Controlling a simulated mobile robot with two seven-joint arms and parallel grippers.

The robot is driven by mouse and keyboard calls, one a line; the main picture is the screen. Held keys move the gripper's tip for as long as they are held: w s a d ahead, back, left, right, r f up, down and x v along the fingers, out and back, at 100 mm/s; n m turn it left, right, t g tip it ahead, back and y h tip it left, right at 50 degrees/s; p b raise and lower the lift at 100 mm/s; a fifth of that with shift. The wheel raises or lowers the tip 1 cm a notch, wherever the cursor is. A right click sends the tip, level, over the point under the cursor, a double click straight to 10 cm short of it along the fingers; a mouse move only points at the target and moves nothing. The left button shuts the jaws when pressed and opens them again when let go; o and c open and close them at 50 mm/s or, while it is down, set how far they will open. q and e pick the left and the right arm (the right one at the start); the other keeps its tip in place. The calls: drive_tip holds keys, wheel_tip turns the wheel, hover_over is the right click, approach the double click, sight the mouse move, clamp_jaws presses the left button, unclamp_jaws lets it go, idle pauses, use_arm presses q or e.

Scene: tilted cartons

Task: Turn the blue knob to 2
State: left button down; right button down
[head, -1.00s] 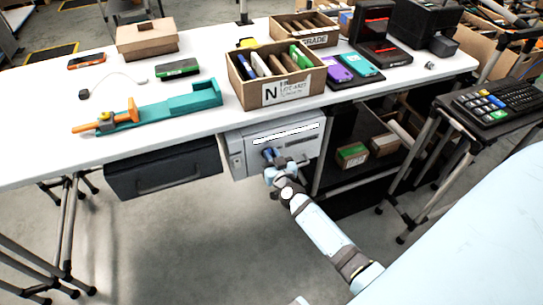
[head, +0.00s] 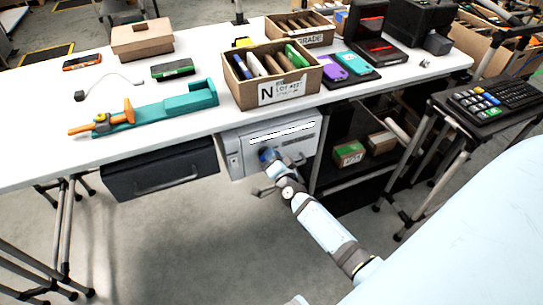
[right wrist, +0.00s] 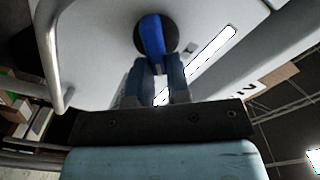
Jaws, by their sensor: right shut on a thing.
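The blue knob (head: 267,155) is on the front of a light grey unit (head: 300,148) under the table. In the right wrist view the knob (right wrist: 152,38) has a blue grip bar on a dark round base, with the bar near upright in that picture. My right gripper (head: 273,163) reaches the knob from the front. In the right wrist view its fingers (right wrist: 157,72) are shut on the blue bar. The marks around the knob are not readable. My left gripper is not in view.
A dark drawer (head: 165,168) hangs left of the unit. An open shelf with small boxes (head: 349,153) is on the right. The white table (head: 225,118) above carries a carton (head: 288,91) and a teal tool (head: 170,108). A black keypad stand (head: 490,100) is further right.

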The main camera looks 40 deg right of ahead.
drive_tip(key=m, duration=0.1)
drive_tip(key=m+b, duration=0.1)
drive_tip(key=m, duration=0.1)
drive_tip(key=shift+d+f+m, duration=0.15)
drive_tip(key=shift+f+m, duration=0.15)
drive_tip(key=shift+f, duration=0.1)
drive_tip(key=shift+f+m+b, duration=0.15)
drive_tip(key=shift+m+b, duration=0.2)
drive_tip(key=shift+m, duration=0.75)
use_arm(q)
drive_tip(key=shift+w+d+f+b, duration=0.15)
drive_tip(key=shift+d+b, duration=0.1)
drive_tip(key=shift+b, duration=0.05)
use_arm(e)
drive_tip(key=shift+d+f+m, duration=0.1)
drive_tip(key=shift+m, duration=1.1)
drive_tip(key=c, duration=1.1)
unclamp_jaws()
drive_tip(key=shift+s, duration=0.1)
